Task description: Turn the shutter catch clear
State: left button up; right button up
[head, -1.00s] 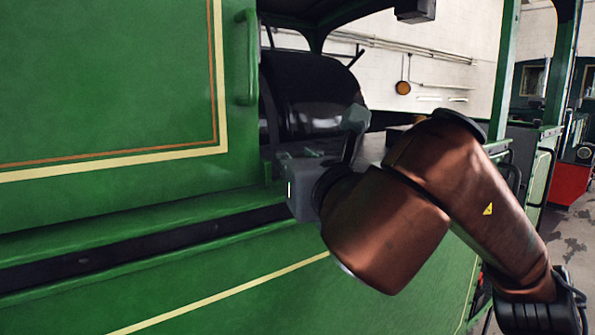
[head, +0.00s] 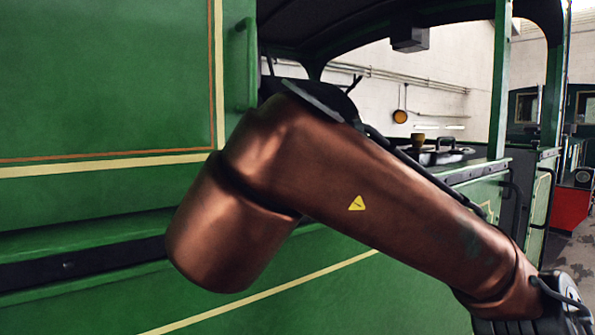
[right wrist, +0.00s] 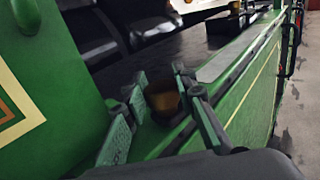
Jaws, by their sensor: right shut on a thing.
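In the right wrist view, my right gripper (right wrist: 165,110) has its two grey-green fingers on either side of a small dark thing with a brown, amber-lit face (right wrist: 164,98), and is shut on it. The thing sits low on a ledge beside the green cab wall. I cannot tell for certain whether it is the shutter catch. In the head view, my copper-brown right arm hides the right gripper and whatever it holds. My left gripper is in neither view.
A green cab panel (head: 100,75) with a vertical handrail (head: 246,65) stands at the left. A small brownish pot (head: 418,138) and a black-handled item (head: 445,150) sit on the ledge behind my arm. The aisle at the far right has open floor.

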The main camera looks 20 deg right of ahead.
jog(key=shift+f, duration=0.1)
jog(key=o, duration=1.2)
jog(key=shift+s+d, duration=0.1)
jog(key=shift+d, duration=0.05)
jog(key=shift+s+a, duration=0.1)
jog(key=shift+a, duration=0.1)
jog(key=v, duration=0.7)
jog(key=shift+s, duration=0.35)
